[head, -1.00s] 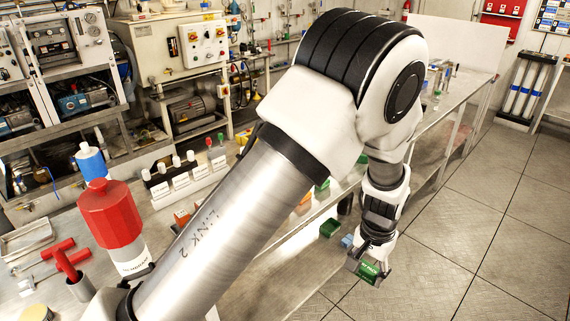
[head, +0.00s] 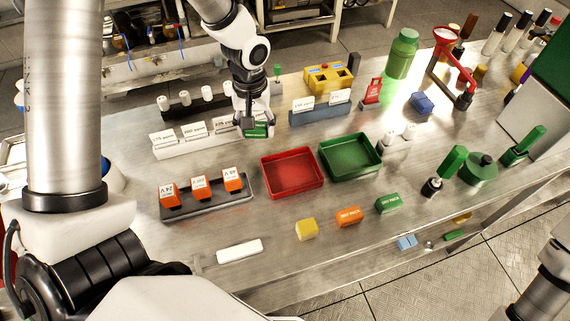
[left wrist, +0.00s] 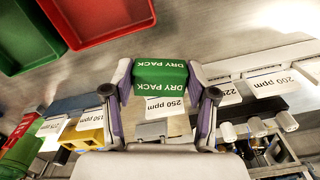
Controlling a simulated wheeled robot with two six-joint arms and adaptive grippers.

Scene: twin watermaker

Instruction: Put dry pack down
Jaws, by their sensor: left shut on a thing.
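My left gripper (head: 256,122) is shut on a green dry pack (head: 257,131) with white lettering. It holds the pack by the right end of the white label rack (head: 185,147), behind the red tray (head: 291,190). In the left wrist view the dry pack (left wrist: 160,72) sits between the two fingers, with ppm labels behind it. I cannot tell how high it is above the table. A green tray (head: 351,174) stands right of the red one, and both look empty. Another green pack (head: 388,204) lies on the table near its front edge. My right gripper is out of view.
An orange pack (head: 348,216) and a yellow block (head: 306,229) lie near the front edge. A blue label rack (head: 320,115) and yellow box (head: 329,78) stand behind. Bare table lies around the trays.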

